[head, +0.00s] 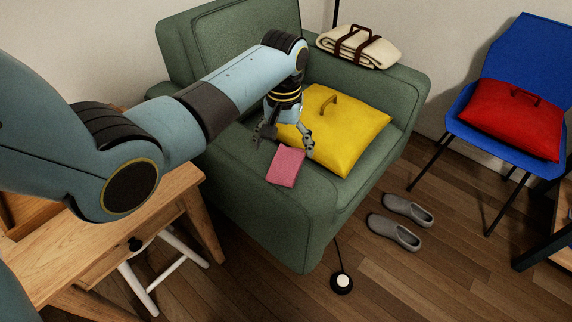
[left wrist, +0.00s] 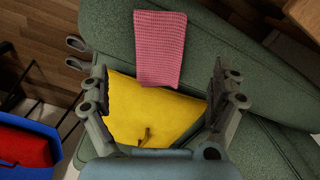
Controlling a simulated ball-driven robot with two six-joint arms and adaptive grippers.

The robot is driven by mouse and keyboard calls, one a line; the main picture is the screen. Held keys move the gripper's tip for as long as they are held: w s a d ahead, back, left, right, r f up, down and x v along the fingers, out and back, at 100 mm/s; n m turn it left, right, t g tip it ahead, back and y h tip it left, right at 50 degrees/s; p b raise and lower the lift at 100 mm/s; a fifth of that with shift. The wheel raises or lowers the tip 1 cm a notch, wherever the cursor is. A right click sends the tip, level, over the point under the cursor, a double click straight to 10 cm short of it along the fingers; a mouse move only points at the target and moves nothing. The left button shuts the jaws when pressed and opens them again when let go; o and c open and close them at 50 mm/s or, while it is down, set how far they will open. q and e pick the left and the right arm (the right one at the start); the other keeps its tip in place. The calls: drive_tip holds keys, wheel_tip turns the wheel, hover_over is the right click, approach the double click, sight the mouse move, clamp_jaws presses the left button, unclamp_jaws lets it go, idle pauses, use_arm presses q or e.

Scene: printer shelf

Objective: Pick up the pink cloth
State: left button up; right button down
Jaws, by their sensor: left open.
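The pink cloth (head: 285,167) lies flat on the near armrest of the green armchair (head: 310,225), next to the yellow cushion (head: 345,125). In the left wrist view the cloth (left wrist: 160,45) is a textured rectangle, with its lower end by the cushion (left wrist: 150,110). My left gripper (head: 283,146) points down close to the cloth, its fingers spread wide and empty. In the left wrist view the open fingers (left wrist: 160,82) stand either side of the cloth's lower end, apart from it. My right gripper is not in view.
A folded cream blanket (head: 358,47) lies on the far armrest. A wooden table (head: 100,255) stands at the lower left, near my left arm. Grey slippers (head: 395,235) and a floor switch (head: 342,284) are on the floor. A blue chair (head: 525,60) holds a red cushion (head: 512,120).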

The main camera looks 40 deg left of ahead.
sight(284, 165)
use_arm(q)
wheel_tip(284, 165, down, 7)
drive_tip(key=shift+s+d+f+b, duration=0.1)
drive_tip(key=shift+s+b, duration=0.05)
drive_tip(key=shift+b, duration=0.95)
drive_tip(key=shift+c, duration=0.4)
drive_tip(key=c, duration=0.9)
wheel_tip(284, 165, up, 5)
drive_tip(key=shift+f+p, duration=0.15)
drive_tip(key=shift+p, duration=0.85)
drive_tip(key=d+r, duration=0.2)
drive_tip(key=d, duration=0.2)
drive_tip(key=d+r+p, duration=0.1)
drive_tip(key=d+r, duration=0.1)
drive_tip(key=d, duration=0.1)
drive_tip(key=d+r+p, duration=0.1)
drive_tip(key=d+r, duration=0.1)
drive_tip(key=d, duration=0.2)
drive_tip(key=shift+d+r, duration=0.25)
drive_tip(key=shift+d, duration=0.1)
